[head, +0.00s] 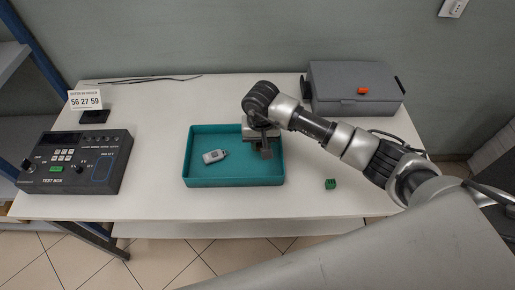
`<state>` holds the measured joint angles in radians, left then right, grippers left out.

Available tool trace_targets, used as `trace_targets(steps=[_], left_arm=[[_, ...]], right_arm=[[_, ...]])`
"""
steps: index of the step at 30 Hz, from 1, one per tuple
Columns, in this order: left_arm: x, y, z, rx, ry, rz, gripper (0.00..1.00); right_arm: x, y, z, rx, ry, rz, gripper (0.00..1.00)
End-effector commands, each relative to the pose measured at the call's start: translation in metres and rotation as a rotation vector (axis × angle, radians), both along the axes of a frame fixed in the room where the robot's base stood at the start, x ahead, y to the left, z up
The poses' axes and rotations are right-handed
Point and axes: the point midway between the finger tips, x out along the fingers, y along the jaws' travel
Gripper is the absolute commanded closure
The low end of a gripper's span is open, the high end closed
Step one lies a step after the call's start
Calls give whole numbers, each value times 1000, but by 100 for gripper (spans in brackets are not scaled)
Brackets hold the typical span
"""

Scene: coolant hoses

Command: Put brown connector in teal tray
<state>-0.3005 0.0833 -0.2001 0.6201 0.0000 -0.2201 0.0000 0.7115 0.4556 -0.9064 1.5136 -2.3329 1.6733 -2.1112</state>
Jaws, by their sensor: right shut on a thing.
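The teal tray (232,182) sits on the white table, left of the middle. My right gripper (266,154) reaches in from the right and points down over the right part of the tray. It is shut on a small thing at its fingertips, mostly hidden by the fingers. I take this for the brown connector, but its colour and shape are hard to make out, and no brown connector shows elsewhere. I cannot tell whether it touches the tray floor. My left gripper is not in view.
A pale grey fob-like item (215,156) lies in the tray's left half. A dark test box (75,162) stands at left, with a number display (86,100) behind. A grey case (354,88) stands at back right. A small green block (330,184) lies right of the tray.

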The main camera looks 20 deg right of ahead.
Motion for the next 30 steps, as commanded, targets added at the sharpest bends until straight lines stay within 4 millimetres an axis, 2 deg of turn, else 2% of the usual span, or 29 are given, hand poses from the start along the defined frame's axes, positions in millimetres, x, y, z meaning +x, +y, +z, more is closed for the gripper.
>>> trace_targets(steps=[5, 13, 26, 27, 30], left_arm=[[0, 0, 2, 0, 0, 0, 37], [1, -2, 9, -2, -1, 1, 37], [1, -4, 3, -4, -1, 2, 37], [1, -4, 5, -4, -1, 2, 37], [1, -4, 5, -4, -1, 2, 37]], right_arm=[[6, 5, -8, 1, 1, 0, 99], [6, 5, -42, 2, 2, 0, 99], [7, 4, -50, 0, -1, 1, 99], [6, 4, -48, 1, -1, 1, 67], [6, 4, -47, 1, -1, 1, 52]])
